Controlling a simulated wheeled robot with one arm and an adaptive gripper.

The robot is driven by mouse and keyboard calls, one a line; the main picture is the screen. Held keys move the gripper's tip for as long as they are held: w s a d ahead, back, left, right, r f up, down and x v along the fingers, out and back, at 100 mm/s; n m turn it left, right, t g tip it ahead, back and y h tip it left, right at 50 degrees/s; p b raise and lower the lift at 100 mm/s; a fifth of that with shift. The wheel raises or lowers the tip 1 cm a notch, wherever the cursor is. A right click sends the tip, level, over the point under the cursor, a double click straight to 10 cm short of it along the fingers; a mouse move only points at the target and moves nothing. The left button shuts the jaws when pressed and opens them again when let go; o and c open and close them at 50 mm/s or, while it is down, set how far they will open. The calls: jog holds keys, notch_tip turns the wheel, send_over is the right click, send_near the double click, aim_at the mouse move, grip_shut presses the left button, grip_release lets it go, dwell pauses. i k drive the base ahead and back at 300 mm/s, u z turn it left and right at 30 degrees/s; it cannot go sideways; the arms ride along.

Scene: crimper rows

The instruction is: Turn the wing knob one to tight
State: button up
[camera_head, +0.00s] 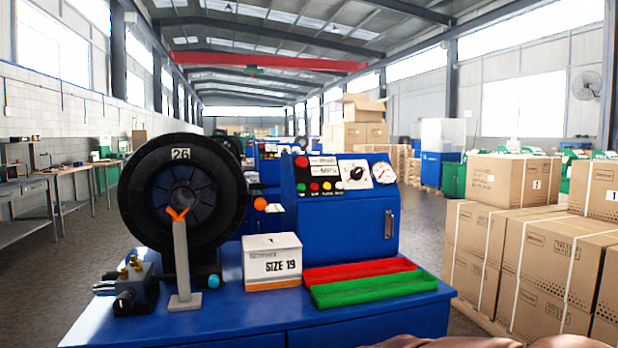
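A blue crimper machine (336,222) stands on a blue bench, with a round black crimping head (135,200) marked 26 at its left. No knob is labelled "one". Small brass knobs (130,268) sit on top of a grey valve block (128,288) at the bench's left end; they are too small to tell their shape or how tight they are. An orange knob (260,204) sits beside the head. A black selector knob (356,173) with a dial plate is on the front panel.
A grey post (182,262) with an orange fork top stands before the head. A SIZE 19 box (272,262), a red tray (358,270) and a green tray (372,289) occupy the bench. Stacked cartons (560,262) stand at right. Floor is open at left.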

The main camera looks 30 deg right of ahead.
aim_at(256, 187)
jog(key=z, duration=0.1)
jog(key=i, duration=1.2)
jog(key=u, duration=0.6)
